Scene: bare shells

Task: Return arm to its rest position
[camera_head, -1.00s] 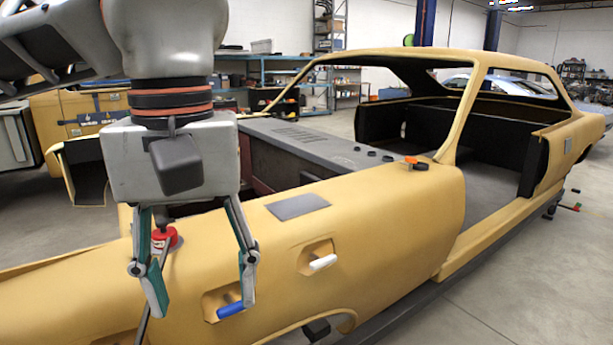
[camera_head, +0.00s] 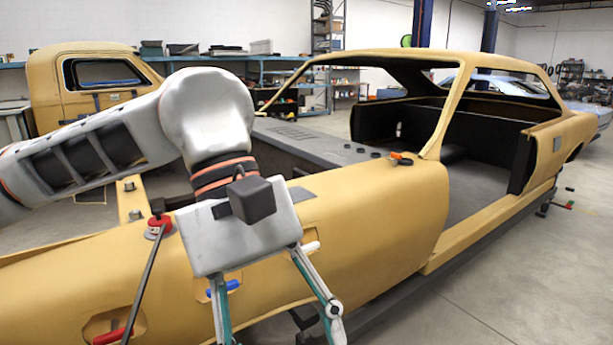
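My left arm comes in from the left across the front of the tan car shell (camera_head: 400,205). Its gripper (camera_head: 278,328) hangs low in front of the shell's side, slightly tilted. Its two fingers are spread wide apart with nothing seen between them; the lower ends are near or past the bottom edge of the picture. Whether the fingers touch the shell cannot be told. My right gripper is not in view.
A dark rod (camera_head: 145,280) rises beside a red-rimmed fitting (camera_head: 158,228) left of the gripper. A red handle (camera_head: 108,336) is at lower left. An orange-and-black item (camera_head: 401,159) sits on the shell. A tan truck cab (camera_head: 95,85) stands behind.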

